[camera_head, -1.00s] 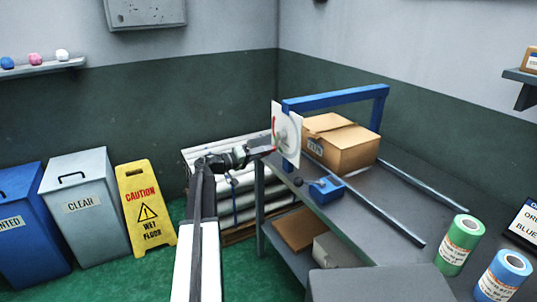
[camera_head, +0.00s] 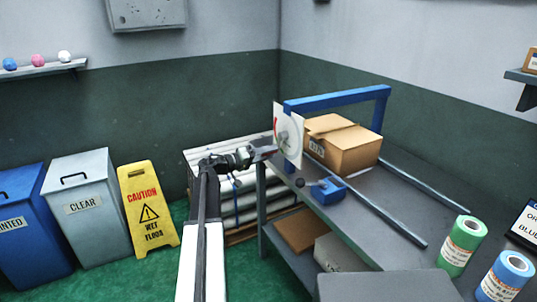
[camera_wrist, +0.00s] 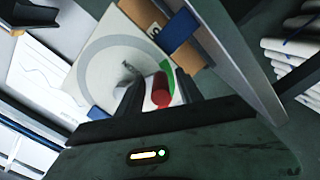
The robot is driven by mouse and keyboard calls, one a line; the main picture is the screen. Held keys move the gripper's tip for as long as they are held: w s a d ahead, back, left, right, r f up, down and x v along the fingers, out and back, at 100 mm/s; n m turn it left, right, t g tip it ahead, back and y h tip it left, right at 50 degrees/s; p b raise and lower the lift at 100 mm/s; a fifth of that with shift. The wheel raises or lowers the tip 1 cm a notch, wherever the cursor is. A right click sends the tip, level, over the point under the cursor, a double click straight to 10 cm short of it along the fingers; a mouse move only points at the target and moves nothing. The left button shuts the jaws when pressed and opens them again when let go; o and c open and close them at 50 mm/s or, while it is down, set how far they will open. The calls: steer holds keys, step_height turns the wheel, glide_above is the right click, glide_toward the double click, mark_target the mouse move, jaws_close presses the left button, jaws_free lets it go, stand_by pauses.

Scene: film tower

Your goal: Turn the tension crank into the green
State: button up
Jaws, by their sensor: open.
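The tension crank's white dial plate (camera_head: 287,130) stands upright on the blue frame at the bench's left end, with a red arc on its left side. In the wrist view the plate (camera_wrist: 98,62) shows a grey ring and a green patch (camera_wrist: 167,66). The crank's red handle (camera_wrist: 160,90) points toward the wrist camera. My gripper (camera_wrist: 158,88) is open, its dark fingers on either side of the red handle; contact cannot be told. In the head view my gripper (camera_head: 268,151) is just left of the plate, and the handle is hidden.
A blue frame bar (camera_head: 335,97) spans above a cardboard box (camera_head: 350,150) on the bench. A blue block with a black knob (camera_head: 326,190) sits near the front edge. Green (camera_head: 461,247) and blue (camera_head: 504,275) rolls stand at right. A yellow caution sign (camera_head: 147,212) stands at left.

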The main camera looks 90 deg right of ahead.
steer(key=v, duration=0.7)
steer(key=shift+w, duration=0.25)
steer(key=shift+a, duration=0.15)
